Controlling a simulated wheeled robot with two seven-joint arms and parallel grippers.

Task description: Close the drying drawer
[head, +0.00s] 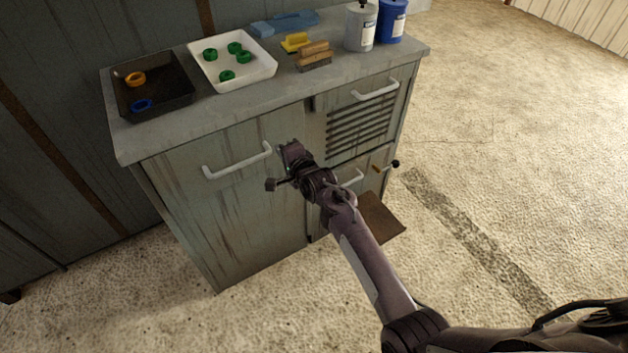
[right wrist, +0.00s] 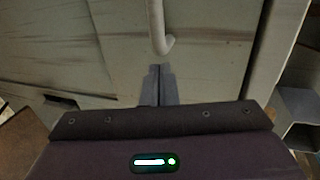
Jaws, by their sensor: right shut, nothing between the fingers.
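The grey cabinet's upper right front has dark slats (head: 360,128) and a white bar handle (head: 376,90); it looks like the drying drawer. It looks nearly flush, but I cannot tell whether a small gap remains. My right gripper (head: 284,150) is shut and empty, in front of the cabinet, left of the slatted front and close to the right end of the left door's white handle (head: 238,162). In the right wrist view the closed fingers (right wrist: 157,82) point at a panel, just below a white handle's end (right wrist: 166,44). My left gripper is not in view.
The worktop holds a black tray (head: 120,112) with rings, a white tray (head: 262,76) with green rings, brushes (head: 314,60) and bottles (head: 360,30). Below the slats is another front with a handle (head: 351,180). A brown board (head: 382,222) is beside it, low down. Floor at right is clear.

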